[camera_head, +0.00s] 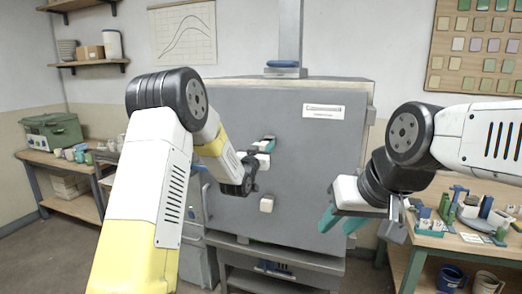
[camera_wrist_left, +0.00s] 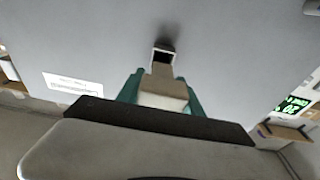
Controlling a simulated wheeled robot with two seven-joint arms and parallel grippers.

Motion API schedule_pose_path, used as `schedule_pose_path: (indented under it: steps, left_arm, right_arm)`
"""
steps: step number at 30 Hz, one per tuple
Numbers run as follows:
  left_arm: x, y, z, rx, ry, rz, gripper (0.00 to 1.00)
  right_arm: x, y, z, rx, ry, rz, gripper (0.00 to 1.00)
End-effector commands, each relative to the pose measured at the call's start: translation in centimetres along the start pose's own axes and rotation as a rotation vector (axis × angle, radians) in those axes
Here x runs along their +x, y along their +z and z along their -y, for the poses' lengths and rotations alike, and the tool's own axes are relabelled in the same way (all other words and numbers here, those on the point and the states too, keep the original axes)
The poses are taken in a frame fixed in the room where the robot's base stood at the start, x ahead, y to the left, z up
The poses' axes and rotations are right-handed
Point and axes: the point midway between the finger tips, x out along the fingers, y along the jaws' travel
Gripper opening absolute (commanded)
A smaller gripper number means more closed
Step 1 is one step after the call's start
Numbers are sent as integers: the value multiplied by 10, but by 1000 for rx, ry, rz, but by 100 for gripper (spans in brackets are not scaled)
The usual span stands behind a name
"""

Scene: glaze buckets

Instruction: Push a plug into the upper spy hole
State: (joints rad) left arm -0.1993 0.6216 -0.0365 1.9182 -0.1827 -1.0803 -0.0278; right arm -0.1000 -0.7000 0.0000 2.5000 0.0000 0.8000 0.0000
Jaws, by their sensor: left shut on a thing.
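The grey kiln door (camera_head: 240,100) fills the middle of the head view. My left gripper (camera_head: 262,150) is at its upper part, shut on a cream plug (camera_head: 263,160). In the left wrist view the teal fingers (camera_wrist_left: 160,98) grip the plug (camera_wrist_left: 160,80) by its wide end. Its narrow end points at the dark square spy hole (camera_wrist_left: 164,48) and overlaps its edge in the picture; I cannot tell if the tip is inside. Another cream block (camera_head: 266,204) sits on the door below. My right gripper (camera_head: 342,222) is open and empty, right of the kiln front.
A bench (camera_head: 468,243) with small pots and tools stands at the right, close to my right gripper. A left bench (camera_head: 88,167) holds a green case (camera_head: 52,132). A white label (camera_head: 323,111) is on the kiln's upper right.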

Motion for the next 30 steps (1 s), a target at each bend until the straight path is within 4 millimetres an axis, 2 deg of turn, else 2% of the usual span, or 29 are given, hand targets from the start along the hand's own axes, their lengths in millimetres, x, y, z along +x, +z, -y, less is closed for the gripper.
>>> schedule_pose_path:
  steps: [4,30]
  left_arm:
    - [15,2,0,0,0,-1,0]
    - [22,4,0,1,-1,0,0]
  right_arm:
    - [0,0,0,0,0,0,36]
    - [0,0,0,0,0,0,36]
